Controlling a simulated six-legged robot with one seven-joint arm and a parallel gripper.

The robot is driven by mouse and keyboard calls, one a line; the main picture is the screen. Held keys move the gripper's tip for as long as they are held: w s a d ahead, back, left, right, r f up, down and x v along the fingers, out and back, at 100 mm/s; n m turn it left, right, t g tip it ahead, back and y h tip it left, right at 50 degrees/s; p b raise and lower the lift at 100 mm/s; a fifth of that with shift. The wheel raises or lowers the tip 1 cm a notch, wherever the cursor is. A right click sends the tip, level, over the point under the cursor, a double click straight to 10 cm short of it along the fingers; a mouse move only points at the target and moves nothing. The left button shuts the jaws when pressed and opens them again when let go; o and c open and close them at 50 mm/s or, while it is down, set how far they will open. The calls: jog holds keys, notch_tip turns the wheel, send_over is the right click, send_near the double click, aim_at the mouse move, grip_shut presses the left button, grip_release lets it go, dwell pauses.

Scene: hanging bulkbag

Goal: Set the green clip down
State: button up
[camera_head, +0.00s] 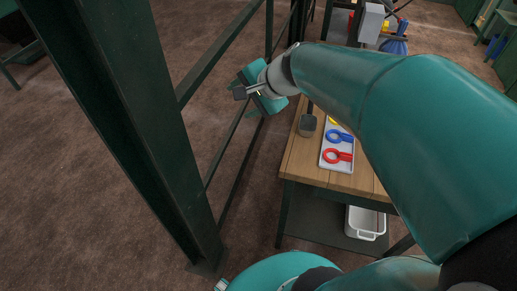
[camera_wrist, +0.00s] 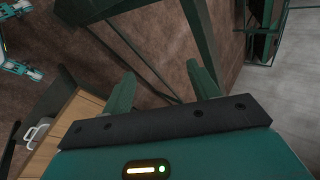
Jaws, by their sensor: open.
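I see no green clip in either view. A light tray (camera_head: 343,166) on the wooden workbench (camera_head: 303,160) holds a red clip (camera_head: 338,156), a blue clip (camera_head: 340,136) and part of a yellow one (camera_head: 333,120); my arm covers the tray's far end. My gripper (camera_wrist: 160,69) is open in the wrist view, its two green fingers apart with no object visible between them. In the head view my gripper (camera_head: 262,88) is left of the bench and its fingertips are hard to make out.
A grey cup (camera_head: 307,126) stands on the bench left of the tray. A white bin (camera_head: 365,223) sits on the lower shelf. A dark green steel frame (camera_head: 135,120) with a post and rails rises left of my arm. Brown floor lies open beyond it.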

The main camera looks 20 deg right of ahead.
jog(key=s+a+n+g+h, duration=0.2)
jog(key=s+a+n+h, duration=0.1)
jog(key=s+n, duration=0.9)
jog(key=s+h, duration=0.1)
jog(key=s, duration=0.3)
jog(key=shift+s+f+n, duration=0.2)
jog(key=shift+f+n, duration=0.15)
jog(key=shift+n, duration=0.05)
jog(key=shift+a, duration=0.1)
jog(key=c, duration=0.5)
jog(key=shift+d, duration=0.25)
